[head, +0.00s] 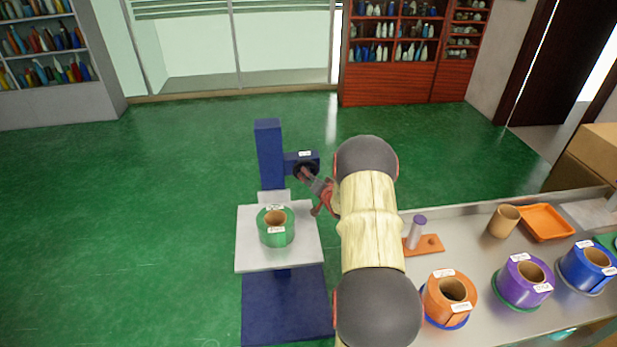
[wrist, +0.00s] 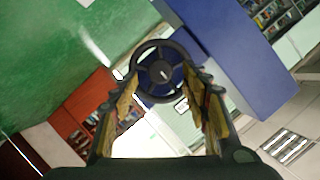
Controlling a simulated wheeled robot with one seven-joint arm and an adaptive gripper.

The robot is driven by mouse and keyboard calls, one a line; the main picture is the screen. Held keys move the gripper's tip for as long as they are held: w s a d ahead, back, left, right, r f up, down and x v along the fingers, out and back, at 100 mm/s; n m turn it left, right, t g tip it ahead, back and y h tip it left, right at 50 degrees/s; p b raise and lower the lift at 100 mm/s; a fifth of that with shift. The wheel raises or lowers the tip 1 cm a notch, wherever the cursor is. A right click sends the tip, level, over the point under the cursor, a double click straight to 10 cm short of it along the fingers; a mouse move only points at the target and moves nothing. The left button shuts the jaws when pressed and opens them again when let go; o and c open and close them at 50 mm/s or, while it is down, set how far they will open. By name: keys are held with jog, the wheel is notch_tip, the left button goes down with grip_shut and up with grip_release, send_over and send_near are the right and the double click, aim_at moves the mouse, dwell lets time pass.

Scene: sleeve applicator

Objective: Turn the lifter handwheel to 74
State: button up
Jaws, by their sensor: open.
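The lifter (head: 270,155) is a blue column on a blue base. Its dark, spoked handwheel (wrist: 143,54) faces the wrist camera, and a white mark shows near its hub. In the head view the handwheel sits on the blue side block (head: 311,159), partly hidden by my gripper (head: 309,180). In the wrist view my gripper (wrist: 160,82) is open, with one finger on each side of the wheel's lower part. I cannot tell whether the fingers touch the rim. The lifter's white platform (head: 247,255) carries a green roll (head: 275,239). No scale reading is legible.
A steel table (head: 420,275) at the right holds orange (head: 434,300), purple (head: 508,288) and blue (head: 573,272) rolls. An orange stand with a post, a cardboard tube (head: 503,221) and an orange tray (head: 546,223) also stand there. Green floor left of the lifter is clear.

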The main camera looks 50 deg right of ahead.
jog(key=v, duration=0.9)
jog(key=shift+s, duration=0.2)
jog(key=shift+a+r, duration=0.1)
